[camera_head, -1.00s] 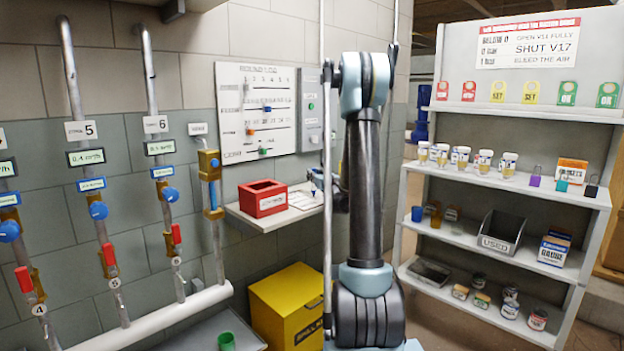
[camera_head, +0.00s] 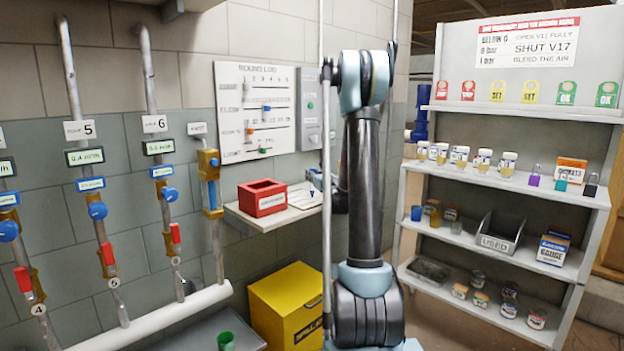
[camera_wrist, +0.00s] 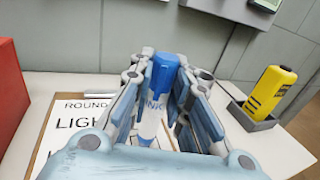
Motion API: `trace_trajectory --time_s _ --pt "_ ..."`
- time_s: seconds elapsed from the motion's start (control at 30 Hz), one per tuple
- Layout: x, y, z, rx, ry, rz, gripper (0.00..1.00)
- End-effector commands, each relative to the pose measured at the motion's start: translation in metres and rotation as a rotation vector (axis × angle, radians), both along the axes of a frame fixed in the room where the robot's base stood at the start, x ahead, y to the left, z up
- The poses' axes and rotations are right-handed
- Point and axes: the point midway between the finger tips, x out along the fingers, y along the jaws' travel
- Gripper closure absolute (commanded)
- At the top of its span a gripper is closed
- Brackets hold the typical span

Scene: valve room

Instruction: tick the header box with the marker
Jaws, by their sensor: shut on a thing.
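My gripper (camera_wrist: 163,72) is shut on an upright blue-and-white marker (camera_wrist: 154,100) in the wrist view. A printed sheet (camera_wrist: 78,109) on a brown board lies at the left of my gripper on the shelf, with "ROUND" and "LIGH" readable. The rest of the sheet, with any header box, is hidden behind my gripper. In the head view the sheet (camera_head: 305,198) shows small on the wall shelf, and my gripper is mostly hidden by my arm.
A red box (camera_head: 262,197) stands left of the sheet. A yellow object (camera_wrist: 270,92) sits in a grey holder (camera_wrist: 251,117) to the right. A round log board (camera_head: 255,110) hangs on the wall above. A yellow bin (camera_head: 288,302) stands below the shelf.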

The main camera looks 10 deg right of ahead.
Motion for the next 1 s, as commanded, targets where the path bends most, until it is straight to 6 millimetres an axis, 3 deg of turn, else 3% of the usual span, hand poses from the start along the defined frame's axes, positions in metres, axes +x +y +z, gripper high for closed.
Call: trace_trajectory --time_s 1.0 --pt "0.0 0.0 0.064 0.0 0.0 0.0 0.96"
